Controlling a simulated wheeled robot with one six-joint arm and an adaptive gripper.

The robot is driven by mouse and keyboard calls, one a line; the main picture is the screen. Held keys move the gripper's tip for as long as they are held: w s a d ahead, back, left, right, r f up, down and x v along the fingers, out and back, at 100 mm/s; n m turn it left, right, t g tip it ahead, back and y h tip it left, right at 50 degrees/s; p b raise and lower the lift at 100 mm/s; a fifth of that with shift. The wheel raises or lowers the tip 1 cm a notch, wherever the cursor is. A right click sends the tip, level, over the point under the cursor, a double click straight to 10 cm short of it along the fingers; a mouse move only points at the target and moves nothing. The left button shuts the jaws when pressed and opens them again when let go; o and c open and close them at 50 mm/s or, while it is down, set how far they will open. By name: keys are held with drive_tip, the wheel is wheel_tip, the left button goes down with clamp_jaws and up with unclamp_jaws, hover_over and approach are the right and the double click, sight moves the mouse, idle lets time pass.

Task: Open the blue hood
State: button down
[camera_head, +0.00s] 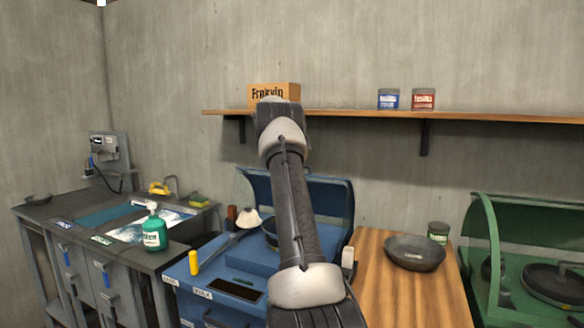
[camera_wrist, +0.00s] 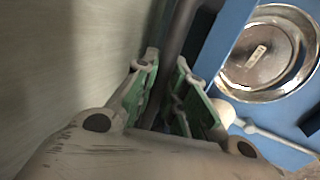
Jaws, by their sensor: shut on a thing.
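The blue hood (camera_head: 333,196) is on the blue machine (camera_head: 205,272) at the middle of the head view. It stands raised and tilted back toward the wall, and my arm covers its middle. In the wrist view, the green-padded fingers of my gripper (camera_wrist: 165,75) are closed around a dark bar (camera_wrist: 184,28), which looks like the hood's edge or handle. In the head view my gripper is hidden behind my own arm. A round metal plate (camera_wrist: 268,55) on the blue machine shows at the right of the wrist view.
A sink counter (camera_head: 110,255) with a green bottle (camera_head: 154,232) stands at left. At right are a wooden table (camera_head: 385,290) with a dark bowl (camera_head: 414,252) and a green machine (camera_head: 500,280). A shelf (camera_head: 470,117) with a box (camera_head: 273,94) runs above the hood.

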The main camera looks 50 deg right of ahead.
drive_tip(key=c, duration=1.5)
unclamp_jaws()
drive_tip(key=shift+o, duration=0.2)
drive_tip(key=shift+a+r, duration=0.1)
drive_tip(key=v, duration=1.2)
